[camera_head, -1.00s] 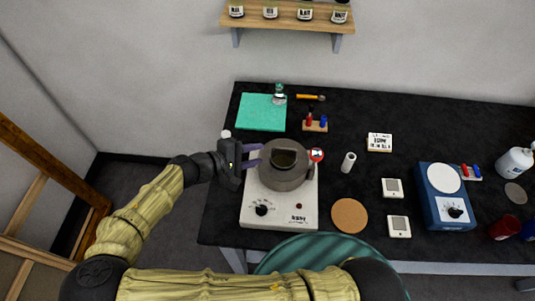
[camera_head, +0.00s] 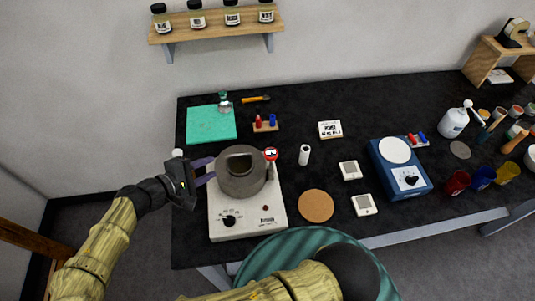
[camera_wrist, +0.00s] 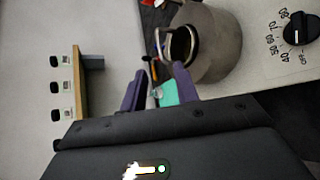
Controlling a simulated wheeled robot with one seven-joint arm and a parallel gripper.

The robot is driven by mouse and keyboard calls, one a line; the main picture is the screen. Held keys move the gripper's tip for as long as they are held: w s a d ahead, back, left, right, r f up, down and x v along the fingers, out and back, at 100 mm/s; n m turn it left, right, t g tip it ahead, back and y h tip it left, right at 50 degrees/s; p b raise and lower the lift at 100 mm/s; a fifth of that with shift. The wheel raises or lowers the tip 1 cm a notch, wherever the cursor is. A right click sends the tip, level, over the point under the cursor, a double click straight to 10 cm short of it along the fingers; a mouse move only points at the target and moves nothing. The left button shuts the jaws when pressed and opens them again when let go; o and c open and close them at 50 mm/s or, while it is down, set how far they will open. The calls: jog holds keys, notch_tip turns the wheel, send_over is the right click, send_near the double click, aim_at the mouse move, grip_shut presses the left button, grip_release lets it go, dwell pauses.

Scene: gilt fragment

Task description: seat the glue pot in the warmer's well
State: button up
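The glue pot (camera_head: 241,182), a grey-brown round vessel with a dark opening, stands upright on top of the white warmer (camera_head: 248,220). The pot hides the well, so I cannot tell how deeply it sits. My gripper (camera_head: 209,171) is close to the pot's left side, its two purple fingers apart. In the wrist view my gripper (camera_wrist: 160,70) is open with nothing held between the fingers. There the pot (camera_wrist: 217,45) is just beyond the right finger; I cannot tell whether they touch. The warmer's dial (camera_wrist: 300,28) shows at the right edge.
A round red-and-white sign (camera_head: 271,154) and a white cylinder (camera_head: 304,155) stand right of the pot. A cork disc (camera_head: 316,205) lies right of the warmer. A green mat (camera_head: 211,124) lies behind it.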

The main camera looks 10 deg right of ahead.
jog(key=d+f+m+g, duration=0.1)
jog(key=d+g, duration=0.1)
jog(key=d, duration=0.1)
jog(key=d+f+m+g+y, duration=0.1)
jog(key=d, duration=0.2)
jog(key=d+f+m+g, duration=0.1)
jog(key=d+g, duration=0.1)
jog(key=d, duration=0.1)
jog(key=shift+d+f+g, duration=0.3)
jog(key=shift+d+f, duration=0.05)
jog(key=s+d+r+m+y, duration=0.6)
jog(key=d+r+m+y, duration=0.3)
jog(key=d+r, duration=0.3)
jog(key=shift+d+y, duration=0.3)
jog(key=shift+d, duration=0.2)
jog(key=shift+w, duration=0.15)
jog(key=shift+s, duration=0.2)
jog(key=shift+o, duration=0.3)
jog(key=shift+w, duration=0.1)
dwell(0.6)
